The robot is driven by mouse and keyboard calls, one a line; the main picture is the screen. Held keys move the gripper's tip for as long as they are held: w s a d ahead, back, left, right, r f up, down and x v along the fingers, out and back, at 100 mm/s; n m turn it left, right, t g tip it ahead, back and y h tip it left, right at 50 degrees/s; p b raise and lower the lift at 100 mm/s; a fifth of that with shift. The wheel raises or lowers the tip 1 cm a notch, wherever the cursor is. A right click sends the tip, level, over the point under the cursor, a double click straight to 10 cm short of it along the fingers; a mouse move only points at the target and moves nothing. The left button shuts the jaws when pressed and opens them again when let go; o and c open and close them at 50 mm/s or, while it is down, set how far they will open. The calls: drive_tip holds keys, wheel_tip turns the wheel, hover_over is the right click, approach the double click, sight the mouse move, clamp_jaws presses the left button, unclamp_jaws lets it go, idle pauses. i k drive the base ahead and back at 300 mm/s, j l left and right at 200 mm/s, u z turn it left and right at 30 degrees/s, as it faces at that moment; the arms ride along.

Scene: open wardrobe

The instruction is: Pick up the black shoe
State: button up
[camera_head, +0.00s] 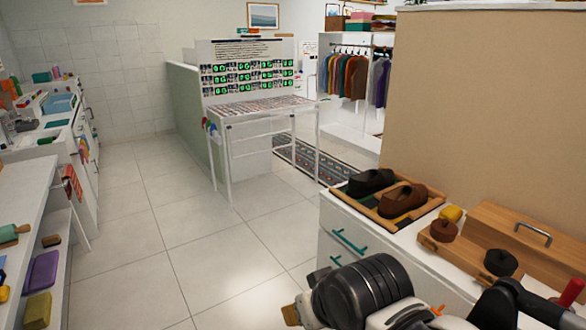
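The black shoe (370,182) sits on a shallow wooden tray (437,203) on top of the white drawer cabinet at the right. A brown shoe (402,201) sits in the same tray, just in front and to the right of it. My arm reaches in from the bottom right, below and in front of the cabinet top. Its end, my gripper (292,314), shows only as a small tan tip at the bottom edge, apart from both shoes. Its fingers are not clear enough to tell whether they are open or shut.
The cabinet (345,217) has green handles. Beside the tray are round dark knob-like objects, a yellow block (451,214) and a wooden box (525,233) with a metal handle. A tan wall (480,100) rises behind. Shelves (30,210) line the left; the tiled floor between is clear.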

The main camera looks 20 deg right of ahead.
sight(363, 184)
drive_tip(key=i+j+z, duration=0.25)
drive_tip(key=i, duration=0.35)
drive_tip(key=i+j+z, duration=0.2)
drive_tip(key=i, duration=0.35)
drive_tip(key=i+j+z, duration=0.25)
drive_tip(key=i+j, duration=0.15)
drive_tip(key=i, duration=0.15)
drive_tip(key=i+j+z, duration=0.2)
drive_tip(key=z, duration=0.25)
drive_tip(key=i+j+z, duration=0.2)
drive_tip(key=z, duration=0.2)
drive_tip(key=i+j+z, duration=0.15)
drive_tip(key=j+z, duration=0.3)
drive_tip(key=i+j+z, duration=0.1)
drive_tip(key=z, duration=0.3)
drive_tip(key=j+z, duration=0.85)
